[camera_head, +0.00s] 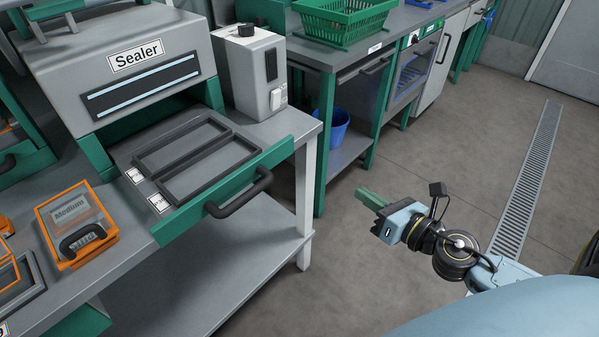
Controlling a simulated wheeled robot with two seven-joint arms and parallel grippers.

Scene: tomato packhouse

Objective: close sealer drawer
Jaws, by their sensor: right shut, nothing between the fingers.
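The sealer (120,62) is a grey machine with green side panels at the upper left, labelled "Sealer". Its drawer (185,213) is pulled out toward me, with a green front panel and a black bar handle (240,195). Two empty black-framed openings (213,170) lie in the drawer top. My right gripper (370,198) is shut and empty, with its green fingers pointing left. It is over the floor to the right of the drawer handle, apart from it. My left gripper is not in view.
The sealer stands on a grey table with a white leg (305,200). A grey-white box (249,72) is beside it. Orange-framed trays (75,222) lie at left. A second bench (330,45) holds a green basket (343,20). Floor at right is clear.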

